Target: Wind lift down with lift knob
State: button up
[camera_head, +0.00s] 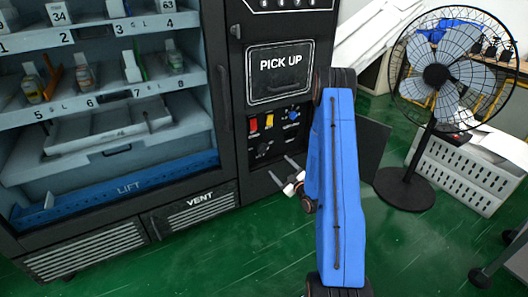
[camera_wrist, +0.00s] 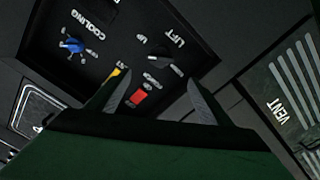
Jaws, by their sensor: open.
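The lift knob (camera_wrist: 160,56) is a small black knob beside the LIFT label on the dark control panel in the wrist view. It shows small and dark in the head view (camera_head: 263,149), low on the panel. My gripper (camera_wrist: 157,80) is open and empty, its two fingers pointing toward the panel, with the knob beyond the gap between them and apart from them. In the head view my gripper (camera_head: 279,167) is in front of and just below the panel. The blue lift bar (camera_head: 128,186) marked LIFT lies low in the cabinet, below a pale tray (camera_head: 110,136).
A blue cooling knob (camera_wrist: 72,46), a red switch (camera_wrist: 139,97) and a yellow switch (camera_wrist: 117,72) are near the lift knob. The PICK UP door (camera_head: 280,75) is above the panel. A black fan (camera_head: 405,185) stands at right; green floor is open in front.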

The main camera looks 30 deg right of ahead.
aim_at(264, 152)
jog(key=w, duration=1.6)
jog(key=shift+w+a, duration=0.25)
jog(key=c, duration=1)
jog(key=shift+n, duration=0.4)
jog(key=n, duration=0.4)
jog(key=shift+f, duration=0.1)
jog(key=shift+a+f+n, duration=0.1)
jog(key=shift+n, duration=2.4)
